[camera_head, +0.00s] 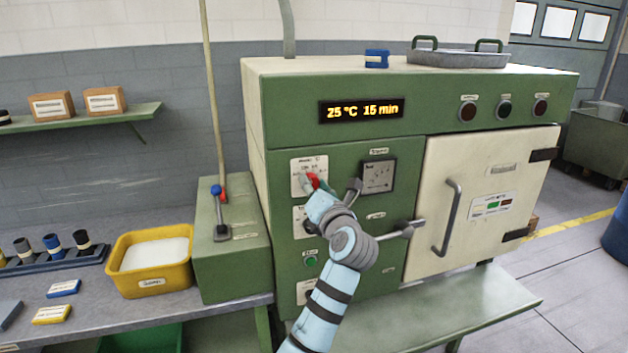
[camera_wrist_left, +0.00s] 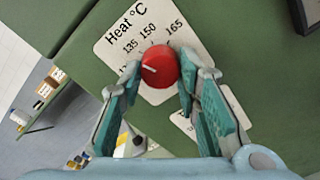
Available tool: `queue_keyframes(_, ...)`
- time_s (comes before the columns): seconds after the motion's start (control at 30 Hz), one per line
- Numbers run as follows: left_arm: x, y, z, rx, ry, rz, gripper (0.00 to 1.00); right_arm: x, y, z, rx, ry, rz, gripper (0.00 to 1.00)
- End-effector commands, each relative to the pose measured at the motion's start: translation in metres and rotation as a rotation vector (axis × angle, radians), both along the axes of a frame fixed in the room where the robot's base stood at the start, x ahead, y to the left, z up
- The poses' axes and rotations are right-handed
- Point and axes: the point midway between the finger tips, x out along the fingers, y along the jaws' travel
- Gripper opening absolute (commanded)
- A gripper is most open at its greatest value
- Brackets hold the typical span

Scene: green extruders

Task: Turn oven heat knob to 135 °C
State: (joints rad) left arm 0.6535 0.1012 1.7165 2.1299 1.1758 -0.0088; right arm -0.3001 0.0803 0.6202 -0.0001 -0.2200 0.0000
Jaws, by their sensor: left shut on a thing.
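The oven's red heat knob (camera_wrist_left: 159,66) sits on a white plate marked "Heat °C" (camera_wrist_left: 125,25). Its white mark points left in the left wrist view, a little below the printed 135; 150 and 165 stand further round. My left gripper (camera_wrist_left: 158,84) is shut on the knob, with a teal finger on either side of it. In the head view the knob (camera_head: 313,181) is a small red patch, partly hidden by my left gripper (camera_head: 317,186). The oven display (camera_head: 361,110) reads 25 °C 15 min. My right gripper does not show.
A dark square gauge (camera_head: 378,177) is right of the heat plate. The cream oven door (camera_head: 487,200) with its grey handle is further right. A green box with a lever (camera_head: 221,230) stands left of the oven, beside a yellow tub (camera_head: 127,277) on the bench.

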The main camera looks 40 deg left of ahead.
Motion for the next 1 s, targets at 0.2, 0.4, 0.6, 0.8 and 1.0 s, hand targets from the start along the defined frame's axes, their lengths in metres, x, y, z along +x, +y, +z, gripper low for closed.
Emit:
queue_keyframes(0.2,0.0,0.0,-0.001,0.005,0.009,-0.001,0.02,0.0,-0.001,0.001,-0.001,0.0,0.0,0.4)
queue_keyframes(0.4,0.0,0.0,-0.001,0.005,0.008,-0.001,0.02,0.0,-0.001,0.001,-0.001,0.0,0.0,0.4)
queue_keyframes(0.6,0.0,0.0,-0.001,0.004,0.007,-0.001,0.5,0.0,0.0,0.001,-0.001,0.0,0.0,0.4)
queue_keyframes(0.8,0.0,0.0,0.0,0.005,0.006,-0.001,0.5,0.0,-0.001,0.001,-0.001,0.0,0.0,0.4)
queue_keyframes(1.0,-0.014,-0.022,-0.001,0.001,0.004,-0.004,0.5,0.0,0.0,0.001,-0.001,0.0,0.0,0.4)
